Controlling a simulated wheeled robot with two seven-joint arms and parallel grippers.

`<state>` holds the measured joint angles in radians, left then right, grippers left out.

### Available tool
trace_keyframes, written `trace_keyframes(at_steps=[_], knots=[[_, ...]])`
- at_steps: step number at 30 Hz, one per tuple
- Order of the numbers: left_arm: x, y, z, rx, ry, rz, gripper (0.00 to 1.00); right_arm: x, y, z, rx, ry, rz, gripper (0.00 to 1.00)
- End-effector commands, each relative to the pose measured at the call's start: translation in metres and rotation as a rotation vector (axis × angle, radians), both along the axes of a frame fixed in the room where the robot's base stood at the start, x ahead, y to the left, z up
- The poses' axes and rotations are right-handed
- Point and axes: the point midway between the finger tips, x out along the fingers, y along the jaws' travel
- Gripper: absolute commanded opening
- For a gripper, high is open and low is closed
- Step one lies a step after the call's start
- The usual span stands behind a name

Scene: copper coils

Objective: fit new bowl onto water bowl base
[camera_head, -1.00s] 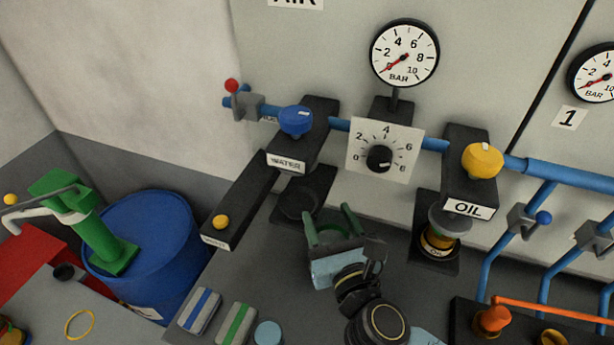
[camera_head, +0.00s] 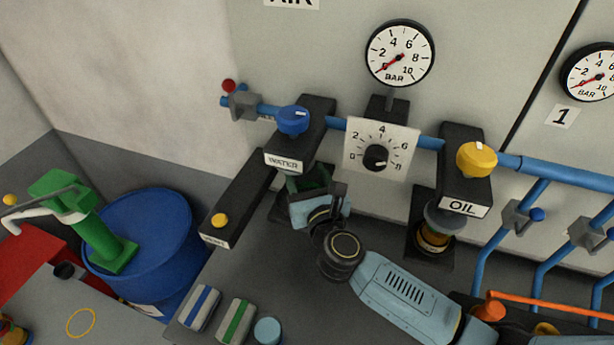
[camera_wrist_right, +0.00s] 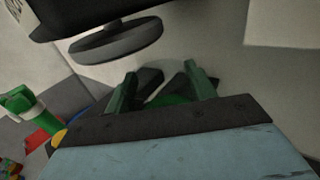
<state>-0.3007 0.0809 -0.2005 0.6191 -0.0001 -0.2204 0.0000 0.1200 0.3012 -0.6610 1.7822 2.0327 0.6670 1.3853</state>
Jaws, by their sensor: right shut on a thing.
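The water bowl base (camera_head: 303,140) is a black block with a WATER label and a blue knob, mounted on the blue pipe. Its round grey underside (camera_wrist_right: 115,40) hangs at the upper left in the right wrist view. My right gripper (camera_head: 309,180) is just below the block in the head view, with green fingers pointing up. It is shut on a dark green thing (camera_wrist_right: 172,100), apparently the new bowl, seen low between the fingers and mostly hidden. In the wrist view it looks apart from the grey underside. My left gripper is not in view.
The OIL unit (camera_head: 465,190) with its bowl (camera_head: 436,232) and a pressure dial plate (camera_head: 381,150) stand to the right. A black arm with a yellow button (camera_head: 219,220) is close on the left. A blue drum (camera_head: 150,250) stands further left. Striped blocks (camera_head: 200,307) lie in front.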

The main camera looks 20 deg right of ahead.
Motion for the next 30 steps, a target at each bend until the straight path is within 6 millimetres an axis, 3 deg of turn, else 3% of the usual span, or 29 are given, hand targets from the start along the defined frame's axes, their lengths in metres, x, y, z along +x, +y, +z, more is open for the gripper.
trace_keyframes(at_steps=[19, 20, 21, 24, 30], knots=[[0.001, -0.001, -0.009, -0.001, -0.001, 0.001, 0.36, 0.0, 0.0, -0.011, -0.002, -0.002, -0.001, 0.26], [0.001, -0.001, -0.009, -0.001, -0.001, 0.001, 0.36, 0.0, 0.0, -0.011, -0.002, -0.001, -0.001, 0.59], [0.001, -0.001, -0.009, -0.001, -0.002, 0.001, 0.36, 0.0, 0.0, -0.011, -0.002, -0.001, 0.0, 0.64], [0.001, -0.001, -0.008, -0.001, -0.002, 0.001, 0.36, 0.0, 0.0, -0.011, -0.002, -0.001, 0.0, 0.77], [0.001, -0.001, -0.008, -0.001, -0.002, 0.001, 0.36, 0.0, 0.0, -0.011, -0.001, -0.001, 0.0, 0.77]])
